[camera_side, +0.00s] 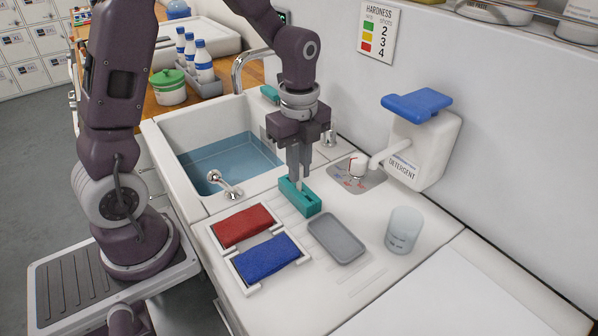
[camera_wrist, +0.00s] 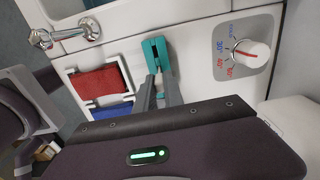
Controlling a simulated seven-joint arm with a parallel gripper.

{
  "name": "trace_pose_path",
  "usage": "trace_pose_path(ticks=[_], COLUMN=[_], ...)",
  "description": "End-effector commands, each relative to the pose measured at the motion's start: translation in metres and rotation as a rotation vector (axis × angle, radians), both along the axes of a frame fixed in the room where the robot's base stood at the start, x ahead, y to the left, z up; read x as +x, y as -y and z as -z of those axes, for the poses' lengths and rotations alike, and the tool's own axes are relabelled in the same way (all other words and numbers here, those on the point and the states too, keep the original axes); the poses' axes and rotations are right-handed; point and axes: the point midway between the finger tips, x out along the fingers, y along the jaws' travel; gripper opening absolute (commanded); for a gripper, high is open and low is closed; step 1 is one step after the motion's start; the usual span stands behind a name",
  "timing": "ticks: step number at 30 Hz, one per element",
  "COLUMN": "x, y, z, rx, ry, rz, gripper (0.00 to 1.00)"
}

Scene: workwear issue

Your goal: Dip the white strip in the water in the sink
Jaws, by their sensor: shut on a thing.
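My gripper (camera_side: 299,178) points down at the teal holder (camera_side: 302,199) on the counter just right of the sink. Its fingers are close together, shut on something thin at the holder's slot. I take this to be the white strip, but the fingers hide it almost wholly. In the wrist view the fingertips (camera_wrist: 159,77) are at the near end of the teal holder (camera_wrist: 154,52). The sink (camera_side: 168,129) holds blue water (camera_side: 225,160), left of my gripper in the side view.
A metal valve (camera_side: 225,184) sits at the sink's near edge, a tap (camera_side: 238,68) behind. Red (camera_side: 242,225) and blue (camera_side: 265,258) cloths, a grey tray (camera_side: 337,238) and a cup (camera_side: 403,230) stand nearby. A detergent dispenser (camera_side: 425,145) and dial (camera_side: 356,167) are right.

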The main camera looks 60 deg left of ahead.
Motion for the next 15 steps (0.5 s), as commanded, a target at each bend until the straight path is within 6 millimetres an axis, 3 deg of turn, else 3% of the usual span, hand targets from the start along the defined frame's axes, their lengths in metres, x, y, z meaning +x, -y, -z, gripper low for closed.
trace_pose_path(ticks=[9, 13, 15], x=[0.001, 0.001, 0.002], y=[0.000, -0.004, -0.016], z=[-0.073, -0.092, -0.093], rx=[0.001, 0.001, 0.001], ry=[0.008, 0.004, 0.001], rz=[-0.001, -0.015, -0.062], gripper=[0.00, 0.00, 0.00])
